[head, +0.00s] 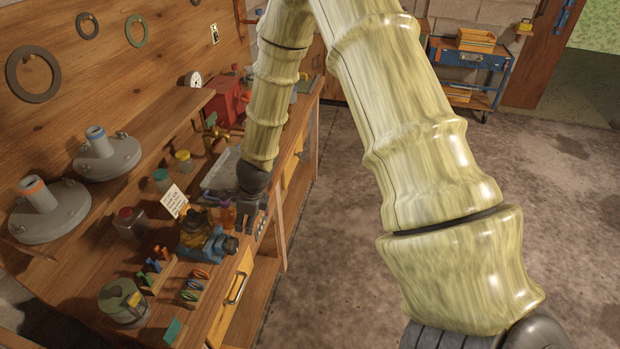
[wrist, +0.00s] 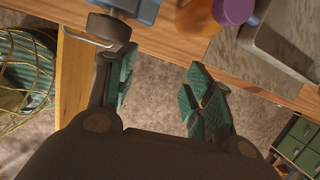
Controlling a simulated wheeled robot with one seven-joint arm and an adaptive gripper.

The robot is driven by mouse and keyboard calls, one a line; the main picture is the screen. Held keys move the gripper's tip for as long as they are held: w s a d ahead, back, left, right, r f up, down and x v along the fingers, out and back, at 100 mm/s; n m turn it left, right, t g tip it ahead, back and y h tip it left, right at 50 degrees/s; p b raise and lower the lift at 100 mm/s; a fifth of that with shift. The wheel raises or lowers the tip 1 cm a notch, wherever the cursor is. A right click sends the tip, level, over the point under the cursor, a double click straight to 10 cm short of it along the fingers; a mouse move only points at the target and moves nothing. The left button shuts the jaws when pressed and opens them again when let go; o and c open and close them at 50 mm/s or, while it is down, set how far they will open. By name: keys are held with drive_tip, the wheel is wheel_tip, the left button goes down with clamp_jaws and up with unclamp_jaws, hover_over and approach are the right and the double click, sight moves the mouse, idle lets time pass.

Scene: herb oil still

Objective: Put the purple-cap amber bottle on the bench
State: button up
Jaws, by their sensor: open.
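The amber bottle with the purple cap (wrist: 234,11) shows at the top of the wrist view, its orange body cut off by the frame. It is at the bench top (wrist: 172,38), close to a grey metal tray (wrist: 285,45). In the head view a small orange bottle shape (head: 228,215) shows beside my gripper (head: 251,218), partly hidden; its cap is unclear. In the wrist view my gripper (wrist: 160,82) is open and empty, its green-padded fingers spread near the bench's front edge. The bottle is beyond the fingertips, apart from them.
A blue vise (head: 212,244) stands at the bench front, with racks of coloured rings (head: 193,288) nearby. A white card (head: 174,201), jars and grey still lids (head: 106,157) stand farther left. A wire basket (wrist: 25,80) and green drawers (wrist: 300,143) are below. Open floor lies right.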

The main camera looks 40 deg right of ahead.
drive_tip(key=s+a+f+n+g, duration=0.1)
drive_tip(key=s+f+n, duration=0.5)
drive_tip(key=s+n, duration=0.3)
drive_tip(key=s+a+f+n+g, duration=0.1)
drive_tip(key=s+f+n, duration=0.5)
drive_tip(key=s, duration=1)
drive_tip(key=s+a+f+n+g+h, duration=0.1)
drive_tip(key=s+f+n, duration=0.4)
drive_tip(key=s+n, duration=0.7)
drive_tip(key=shift+s+a+f, duration=0.15)
drive_tip(key=shift+a+f, duration=0.25)
drive_tip(key=shift+a, duration=0.15)
